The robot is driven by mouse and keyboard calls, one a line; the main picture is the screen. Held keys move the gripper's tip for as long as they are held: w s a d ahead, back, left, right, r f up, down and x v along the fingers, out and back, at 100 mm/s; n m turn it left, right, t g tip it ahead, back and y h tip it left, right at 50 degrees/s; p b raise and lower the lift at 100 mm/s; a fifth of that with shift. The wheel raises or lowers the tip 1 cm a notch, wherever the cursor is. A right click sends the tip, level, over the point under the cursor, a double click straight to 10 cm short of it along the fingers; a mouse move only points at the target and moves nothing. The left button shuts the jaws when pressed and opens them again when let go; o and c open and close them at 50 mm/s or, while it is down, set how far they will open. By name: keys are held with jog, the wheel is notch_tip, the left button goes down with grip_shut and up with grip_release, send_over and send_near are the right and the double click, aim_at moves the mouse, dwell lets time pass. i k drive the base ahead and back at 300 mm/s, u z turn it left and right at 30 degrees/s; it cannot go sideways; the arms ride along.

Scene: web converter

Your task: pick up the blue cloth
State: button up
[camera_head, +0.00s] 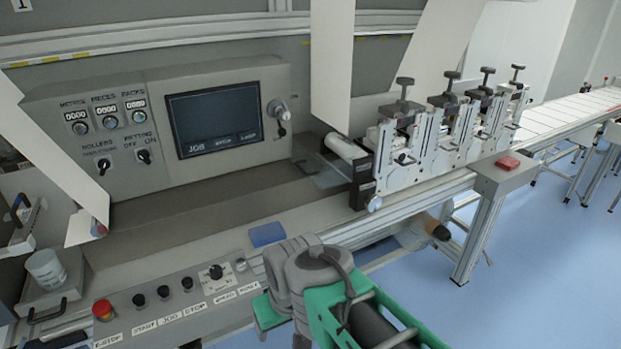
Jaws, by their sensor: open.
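A small flat blue cloth (267,234) lies on the grey machine ledge, just behind the front control strip and below the screen panel. It looks like a folded rectangle. My green and grey arm reaches in from the bottom right. Its grey joint is just right of and nearer than the cloth in the picture. The cloth shows apart from the arm. My gripper's fingers do not show; the arm's own links may hide them.
A control strip with a red emergency stop (102,309) and several black knobs runs along the front. Roller units with clamps (405,150) stand at the right. Hanging white web (333,65) is above. The ledge around the cloth looks clear.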

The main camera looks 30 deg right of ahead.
aim_at(273, 232)
jog(key=k, duration=0.35)
jog(key=z, duration=0.45)
jog(key=i, duration=1.25)
jog(key=u, duration=2.6)
